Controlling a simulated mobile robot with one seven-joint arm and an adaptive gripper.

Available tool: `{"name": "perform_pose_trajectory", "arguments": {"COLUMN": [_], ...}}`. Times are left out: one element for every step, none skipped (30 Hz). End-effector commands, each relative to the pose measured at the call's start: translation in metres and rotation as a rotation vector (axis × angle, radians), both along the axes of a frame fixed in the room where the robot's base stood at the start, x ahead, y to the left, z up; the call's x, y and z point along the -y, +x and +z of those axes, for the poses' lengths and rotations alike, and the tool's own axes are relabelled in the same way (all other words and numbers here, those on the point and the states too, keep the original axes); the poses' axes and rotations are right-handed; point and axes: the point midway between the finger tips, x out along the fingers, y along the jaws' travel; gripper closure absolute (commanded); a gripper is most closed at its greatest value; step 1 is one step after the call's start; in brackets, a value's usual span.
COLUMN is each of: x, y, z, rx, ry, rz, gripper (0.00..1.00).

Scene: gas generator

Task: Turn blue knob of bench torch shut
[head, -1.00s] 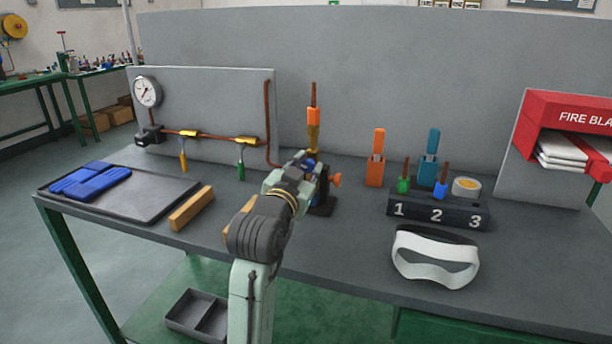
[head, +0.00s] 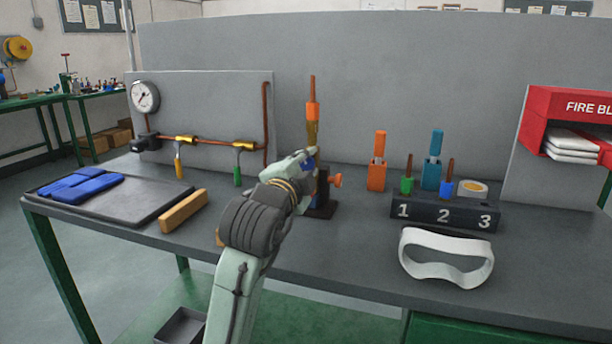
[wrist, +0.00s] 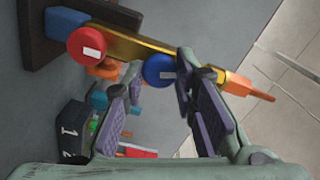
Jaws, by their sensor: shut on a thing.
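The bench torch stands upright at mid-bench in the head view, with a brass tube (head: 312,132), an orange upper part and a dark base (head: 322,210). In the wrist view it lies sideways, with a red knob (wrist: 87,47) nearer its base and the blue knob (wrist: 158,68) further along the brass tube.
An orange knob (head: 336,180) sticks out right of the torch. A numbered rack (head: 455,217), orange holder (head: 376,176) and white goggles (head: 445,258) are to the right. A wooden block (head: 183,212) and tray (head: 150,203) are left. A gauge panel (head: 205,100) stands behind.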

Motion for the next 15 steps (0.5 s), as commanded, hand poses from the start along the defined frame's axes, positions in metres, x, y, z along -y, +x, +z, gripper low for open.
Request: {"name": "perform_pose_trajectory", "arguments": {"x": [-0.0009,-0.0009,-0.0009,-0.0007,-0.0004,-0.0003,-0.0003,-0.0004,-0.0006,-0.0006,-0.0005,-0.0004,-0.0004,-0.0003,-0.0002], "y": [-0.0001,-0.0002,-0.0001,-0.0001,-0.0001,0.0000,0.0000,0.0000,0.0001,0.0000,0.0000,-0.0001,-0.0001,0.0000,-0.0001], "z": [-0.0032,-0.0030,-0.0031,-0.0032,-0.0032,-0.0031,-0.0030,-0.0031,-0.0031,-0.0030,-0.0026,-0.0024,-0.0023,-0.0022,-0.0022], "rx": [0.013,0.021,0.031,0.038,0.044,0.052,0.059,0.065,0.071,0.077,0.082,0.087,0.091,0.095,0.099], "ry": [0.039,0.064,0.094,0.114,0.137,0.163,0.182,0.200,0.222,0.237,0.252,0.269,0.283,0.293,0.305], "rz": [0.002,0.002,0.002,0.001,0.001,0.001,0.001,0.001,0.001,0.001,0.001,0.001,0.001,0.001,0.001], "gripper": [1.00,1.00,1.00,1.00,1.00,1.00,1.00,1.00,1.00,1.00,1.00,1.00,1.00,1.00,1.00]}}
